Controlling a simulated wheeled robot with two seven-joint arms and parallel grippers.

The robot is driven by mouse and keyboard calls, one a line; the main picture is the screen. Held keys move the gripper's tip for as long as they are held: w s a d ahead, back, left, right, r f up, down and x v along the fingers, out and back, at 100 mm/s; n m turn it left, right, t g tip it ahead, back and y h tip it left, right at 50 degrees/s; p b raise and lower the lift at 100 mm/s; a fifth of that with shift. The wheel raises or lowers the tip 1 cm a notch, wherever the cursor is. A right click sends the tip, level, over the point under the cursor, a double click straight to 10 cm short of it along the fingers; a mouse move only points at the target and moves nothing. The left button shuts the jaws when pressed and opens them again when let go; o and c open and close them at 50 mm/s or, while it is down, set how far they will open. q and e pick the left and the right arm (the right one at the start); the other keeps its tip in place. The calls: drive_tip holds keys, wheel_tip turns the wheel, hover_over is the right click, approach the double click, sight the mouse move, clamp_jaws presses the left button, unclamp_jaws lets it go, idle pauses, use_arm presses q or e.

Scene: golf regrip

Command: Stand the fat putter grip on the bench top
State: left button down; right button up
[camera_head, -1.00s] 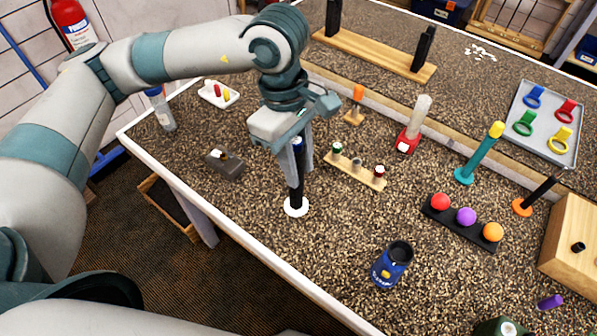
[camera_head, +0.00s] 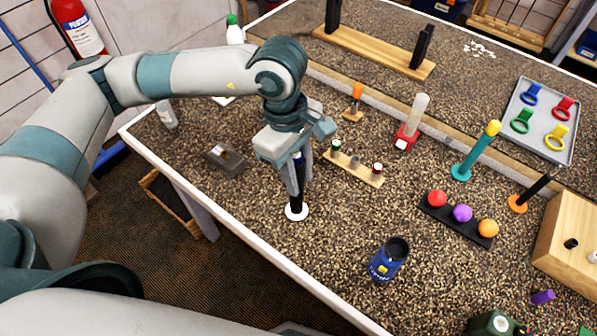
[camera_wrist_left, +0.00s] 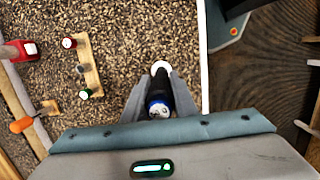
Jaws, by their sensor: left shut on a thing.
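A thick black grip (camera_head: 297,196) with a blue band near its top, which I take to be the fat putter grip, stands upright on a white disc (camera_head: 297,211) on the speckled bench top (camera_head: 330,235). My left gripper (camera_head: 299,178) comes down from above and is shut on the grip's upper part, hiding it in the head view. In the left wrist view the grip's blue-ringed end (camera_wrist_left: 158,108) sits between the fingers, with the white disc (camera_wrist_left: 161,68) beyond. My right gripper is not in view.
A grey block (camera_head: 226,160) stands left of the grip. A wooden rack with small caps (camera_head: 353,168) is close on the right. A blue can (camera_head: 388,260) stands nearer the front. The bench's white front edge (camera_head: 240,237) runs close by; bare bench lies between grip and can.

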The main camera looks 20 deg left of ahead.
use_arm(q)
drive_tip(key=shift+f, duration=0.15)
drive_tip(key=c, duration=1.4)
unclamp_jaws()
drive_tip(key=shift+c, duration=0.2)
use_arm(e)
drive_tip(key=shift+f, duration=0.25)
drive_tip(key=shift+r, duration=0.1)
